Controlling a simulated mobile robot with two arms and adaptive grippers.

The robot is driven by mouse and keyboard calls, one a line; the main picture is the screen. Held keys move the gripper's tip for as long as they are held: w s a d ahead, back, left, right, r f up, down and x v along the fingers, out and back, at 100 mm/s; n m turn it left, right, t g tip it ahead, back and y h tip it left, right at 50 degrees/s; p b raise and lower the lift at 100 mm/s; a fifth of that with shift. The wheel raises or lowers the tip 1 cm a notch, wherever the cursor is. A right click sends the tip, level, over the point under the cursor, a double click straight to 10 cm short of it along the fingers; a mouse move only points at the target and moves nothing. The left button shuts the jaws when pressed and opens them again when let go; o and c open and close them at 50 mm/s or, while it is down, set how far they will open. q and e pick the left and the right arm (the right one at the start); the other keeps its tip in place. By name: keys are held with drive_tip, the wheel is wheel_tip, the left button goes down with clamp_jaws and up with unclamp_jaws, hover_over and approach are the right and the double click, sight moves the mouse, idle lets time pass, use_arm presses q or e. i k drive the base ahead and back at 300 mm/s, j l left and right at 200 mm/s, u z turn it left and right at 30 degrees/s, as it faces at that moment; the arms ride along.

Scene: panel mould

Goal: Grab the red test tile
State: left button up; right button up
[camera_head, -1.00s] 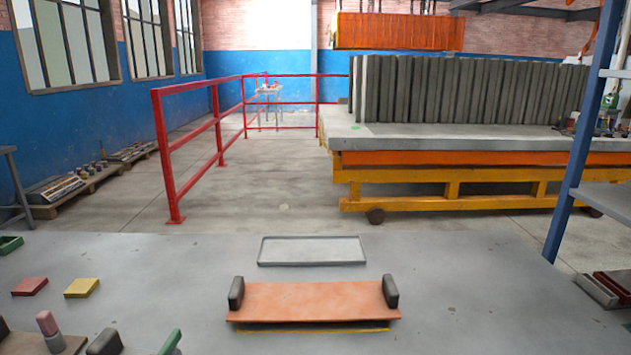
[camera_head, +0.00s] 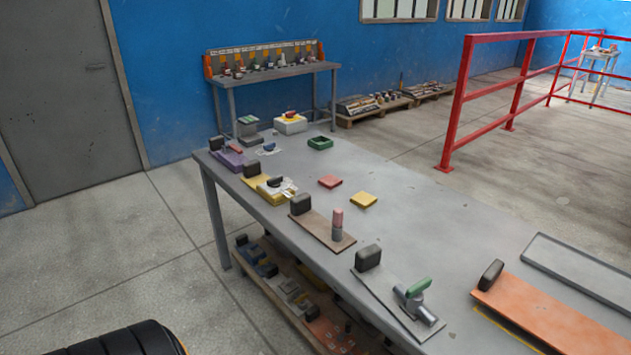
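The red test tile (camera_head: 330,182) lies flat on the grey table (camera_head: 420,240), a small square plate in the head view. A yellow tile (camera_head: 363,200) of like size lies just to its right and nearer, apart from it. Neither of my grippers shows in this view, so how they stand is hidden.
A small green tray (camera_head: 320,143) sits behind the red tile. A brown board with a pink-topped piece (camera_head: 337,222) and a grey board with a green-handled tool (camera_head: 415,298) lie nearer. An orange board (camera_head: 550,318) and grey tray (camera_head: 580,268) are at right. Table around the tiles is clear.

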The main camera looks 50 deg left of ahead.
sight(330, 181)
drive_tip(key=u, duration=1.4)
drive_tip(key=i+j+u, duration=0.1)
